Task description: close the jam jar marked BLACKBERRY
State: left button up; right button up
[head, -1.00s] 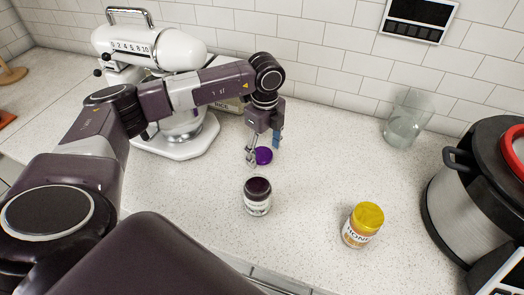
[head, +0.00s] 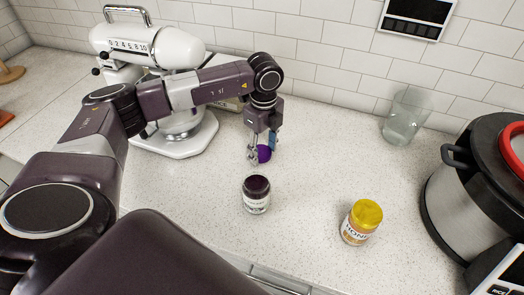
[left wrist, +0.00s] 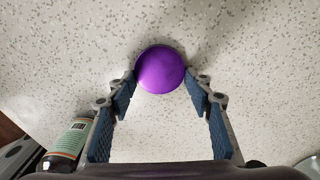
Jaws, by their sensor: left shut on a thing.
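The dark jam jar (head: 256,195) stands upright and open on the counter, with dark contents at its mouth. Its label is too small to read. The purple lid (head: 265,154) is behind the jar, held at the fingertips of my left gripper (head: 261,150), which points down. In the left wrist view the lid (left wrist: 161,70) shows as a round purple disc between the two blue-padded fingers, which touch its sides. I cannot tell whether the lid is still touching the counter. My right gripper is not in view.
A honey jar with a yellow lid (head: 361,222) stands to the right of the jam jar. A clear glass (head: 405,117) stands at the back wall. A large cooker (head: 453,205) fills the right side, a white mixer (head: 150,48) the back left. The counter around the jam jar is clear.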

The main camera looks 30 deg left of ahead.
pick_arm(q)
jog(key=shift+r, duration=0.1)
notch_tip(320, 180, up, 14)
jog(key=r+b, duration=0.1)
jog(key=b, duration=0.2)
notch_tip(320, 180, up, 5)
send_over(264, 153)
jog(key=shift+s+f, duration=0.1)
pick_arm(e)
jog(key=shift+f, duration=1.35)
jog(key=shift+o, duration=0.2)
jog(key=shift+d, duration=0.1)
